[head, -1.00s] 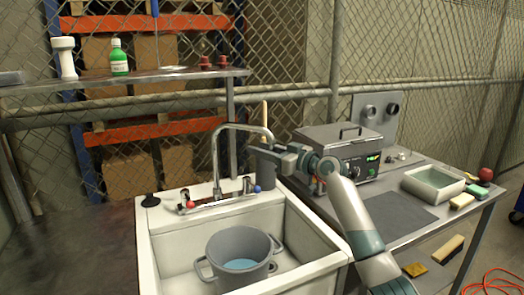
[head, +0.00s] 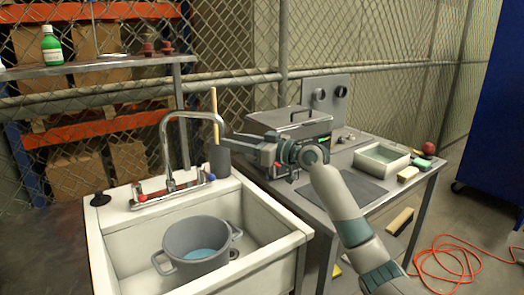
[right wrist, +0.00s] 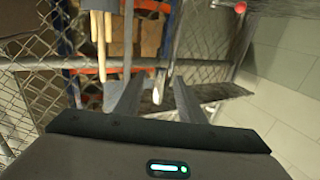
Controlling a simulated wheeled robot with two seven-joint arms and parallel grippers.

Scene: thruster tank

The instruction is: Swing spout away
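The curved chrome spout (head: 182,115) rises from the faucet at the back of the white sink (head: 250,215) and arches to the right in the head view. Its outlet end is beside the fingertips of my right gripper (head: 228,141). In the right wrist view, the right gripper (right wrist: 157,98) has its two fingers apart. A shiny metal tube, apparently the spout (right wrist: 160,88), shows in the gap beyond them; contact cannot be told. My left gripper is not in view.
A grey pot (head: 196,245) with bluish water stands in the sink. A dark holder (head: 219,160) with a wooden handle stands behind the spout's end. Right of the sink, a side table carries a metal box (head: 295,122) and a tray (head: 381,163).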

